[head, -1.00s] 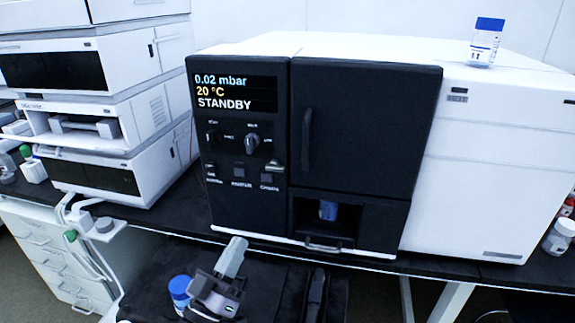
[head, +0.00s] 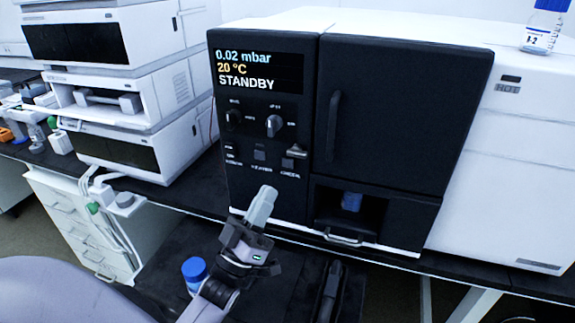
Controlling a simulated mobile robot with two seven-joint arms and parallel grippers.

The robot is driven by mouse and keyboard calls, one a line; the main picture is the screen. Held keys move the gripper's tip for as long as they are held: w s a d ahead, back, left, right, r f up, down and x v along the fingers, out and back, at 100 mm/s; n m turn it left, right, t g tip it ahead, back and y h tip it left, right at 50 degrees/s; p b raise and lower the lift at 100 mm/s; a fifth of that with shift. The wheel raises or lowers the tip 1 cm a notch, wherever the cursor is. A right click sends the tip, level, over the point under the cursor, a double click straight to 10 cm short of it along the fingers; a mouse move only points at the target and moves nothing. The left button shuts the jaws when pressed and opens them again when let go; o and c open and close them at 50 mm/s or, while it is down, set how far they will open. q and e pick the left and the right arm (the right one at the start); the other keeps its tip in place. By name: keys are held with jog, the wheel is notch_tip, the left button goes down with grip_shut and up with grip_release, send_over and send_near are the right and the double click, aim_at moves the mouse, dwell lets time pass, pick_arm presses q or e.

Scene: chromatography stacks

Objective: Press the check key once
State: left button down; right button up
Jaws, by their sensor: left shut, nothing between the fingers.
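The instrument's black control panel (head: 262,130) shows in the head view, with a lit display (head: 258,73) reading 0.02 mbar, 20 °C and STANDBY. Below two knobs is a row of small controls: a left one (head: 231,149), a middle square key (head: 260,155) and a right one (head: 296,151) with a pale lever-like part. Their labels are too small to read, so I cannot tell which is the check key. My left gripper (head: 266,193) is shut and empty, its fingertips pointing up in front of the panel's lower part, below the middle key. My right gripper is not in view.
Right of the panel are a black door (head: 400,110) with a vertical handle and an open recess holding a blue-capped vial (head: 351,201). A blue-capped bottle (head: 540,30) stands on top. Another blue cap (head: 195,271) is beside my left arm. Stacked white units (head: 125,95) stand left.

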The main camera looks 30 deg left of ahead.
aim_at(288, 163)
pick_arm(q)
jog(key=w+a+b, duration=0.1)
jog(key=w+b, duration=0.2)
jog(key=w, duration=0.4)
jog(key=shift+a, duration=0.35)
jog(key=shift+w, duration=0.2)
dwell(1.5)
jog(key=shift+w+a, duration=0.1)
jog(key=shift+w, duration=0.2)
jog(key=shift+w+a+b, duration=0.1)
jog(key=shift+w+b, duration=0.25)
jog(key=shift+b, duration=0.05)
dwell(0.5)
jog(key=shift+s, duration=0.1)
jog(key=shift+s+d+y+p, duration=0.2)
jog(key=shift+s+y+p, duration=0.1)
jog(key=shift+s+p, duration=0.3)
